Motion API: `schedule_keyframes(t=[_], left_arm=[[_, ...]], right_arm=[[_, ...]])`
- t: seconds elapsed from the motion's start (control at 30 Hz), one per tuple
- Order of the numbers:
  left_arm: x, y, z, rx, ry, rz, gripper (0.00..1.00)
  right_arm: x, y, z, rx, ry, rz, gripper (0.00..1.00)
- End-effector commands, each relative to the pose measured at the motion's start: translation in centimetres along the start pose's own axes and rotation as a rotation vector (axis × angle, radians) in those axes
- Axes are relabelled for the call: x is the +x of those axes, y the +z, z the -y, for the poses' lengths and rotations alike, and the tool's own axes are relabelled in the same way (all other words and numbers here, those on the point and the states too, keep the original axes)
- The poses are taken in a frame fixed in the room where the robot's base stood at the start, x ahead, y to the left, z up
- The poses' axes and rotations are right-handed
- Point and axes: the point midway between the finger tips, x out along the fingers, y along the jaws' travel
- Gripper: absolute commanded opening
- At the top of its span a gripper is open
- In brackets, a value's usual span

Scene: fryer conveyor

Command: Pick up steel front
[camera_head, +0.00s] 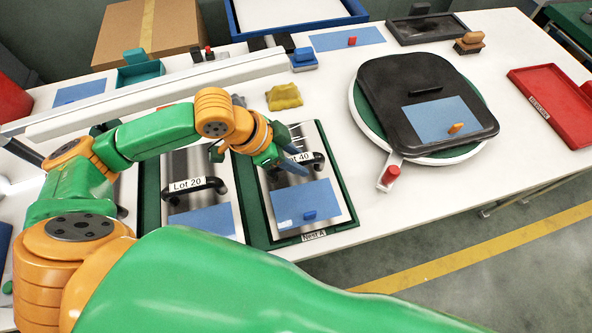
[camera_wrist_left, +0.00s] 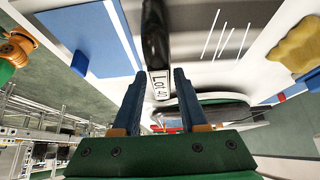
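A brushed steel front marked "Lot 40" (camera_head: 318,199) lies in the green nest labelled "Nest A" (camera_head: 313,236). It has a black bar handle (camera_head: 317,161), a blue patch and a small blue tab. A second steel front marked "Lot 20" (camera_head: 185,163) lies to its left. My left gripper (camera_head: 287,163) is over the Lot 40 handle. In the left wrist view my gripper (camera_wrist_left: 158,78) has its fingers apart, with the handle (camera_wrist_left: 155,35) and its white label between or just beyond the fingertips; contact cannot be told. My right gripper is not in view.
A green-and-white turntable (camera_head: 356,108) with a black front stands to the right. A red tray (camera_head: 560,104), a dark tray (camera_head: 428,28) and a yellow cloth (camera_head: 284,97) are on the white table. A cardboard box (camera_head: 150,30) stands at the back left.

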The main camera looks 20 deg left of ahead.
Motion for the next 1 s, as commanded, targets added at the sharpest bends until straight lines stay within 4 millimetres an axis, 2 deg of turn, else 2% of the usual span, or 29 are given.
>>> schedule_keyframes(t=[0.03,0.13,1.0], left_arm=[[-0.01,0.00,0.01,0.000,0.000,0.000,0.26],[-0.02,-0.01,0.01,0.000,0.000,0.000,0.00],[-0.02,0.00,0.03,0.000,-0.001,0.000,0.00]], right_arm=[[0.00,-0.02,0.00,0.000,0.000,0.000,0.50],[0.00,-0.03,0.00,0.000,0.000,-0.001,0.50],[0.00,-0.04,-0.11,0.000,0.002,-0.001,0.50]])
